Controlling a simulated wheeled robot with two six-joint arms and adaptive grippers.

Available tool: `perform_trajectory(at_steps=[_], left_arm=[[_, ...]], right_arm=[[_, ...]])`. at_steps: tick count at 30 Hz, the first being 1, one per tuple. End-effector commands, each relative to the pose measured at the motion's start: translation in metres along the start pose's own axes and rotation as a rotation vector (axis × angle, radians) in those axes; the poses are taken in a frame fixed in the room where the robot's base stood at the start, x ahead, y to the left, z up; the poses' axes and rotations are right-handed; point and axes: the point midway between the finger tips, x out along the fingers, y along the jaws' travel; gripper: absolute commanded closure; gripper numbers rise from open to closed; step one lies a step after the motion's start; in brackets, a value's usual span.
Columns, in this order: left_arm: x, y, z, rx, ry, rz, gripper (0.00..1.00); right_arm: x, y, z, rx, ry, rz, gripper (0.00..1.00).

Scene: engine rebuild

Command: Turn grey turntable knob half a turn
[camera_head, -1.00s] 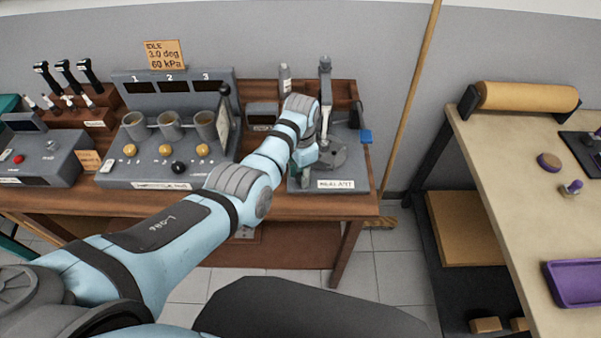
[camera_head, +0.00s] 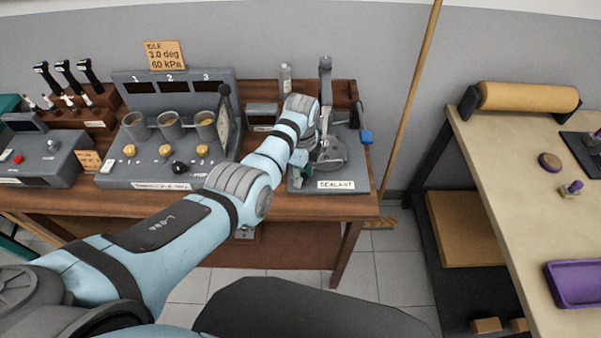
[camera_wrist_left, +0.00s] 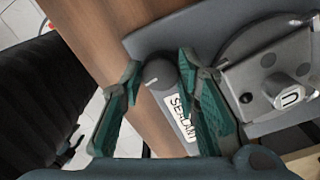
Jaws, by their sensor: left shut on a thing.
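The grey turntable knob (camera_wrist_left: 158,73), with a white line on its top, is at the front left corner of the sealant station (camera_head: 355,183). My left gripper (camera_head: 301,172) is there; in the left wrist view (camera_wrist_left: 160,78) its teal fingers are on both sides of the knob, shut on it. The round grey turntable (camera_head: 334,152) is just right of the gripper. In the wrist view the turntable (camera_wrist_left: 268,95) carries a flat grey part with holes and a "U" boss. My right gripper is not in view.
The station's upright column (camera_head: 326,85) stands behind the turntable, with a blue-ended lever (camera_head: 366,137) at its right. A panel with yellow knobs (camera_head: 165,150) is on the left. A separate workbench (camera_head: 520,185) is on the right, past a leaning pole (camera_head: 408,100).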

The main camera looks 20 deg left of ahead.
Motion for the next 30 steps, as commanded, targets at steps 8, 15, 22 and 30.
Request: perform_trajectory(at_steps=[8,15,22,30], left_arm=[[0.0038,0.0037,-0.0018,0.126,0.005,0.012,0.99],[0.0040,0.0040,-0.0019,0.163,0.006,0.013,0.99],[0.0042,0.0042,-0.0021,0.166,0.006,0.014,0.99],[0.0033,0.0032,-0.0015,0.164,0.004,0.010,0.51]], right_arm=[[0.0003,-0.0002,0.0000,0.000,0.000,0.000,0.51],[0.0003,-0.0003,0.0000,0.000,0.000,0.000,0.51],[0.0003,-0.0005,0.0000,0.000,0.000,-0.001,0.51],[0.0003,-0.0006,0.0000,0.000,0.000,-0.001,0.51]])
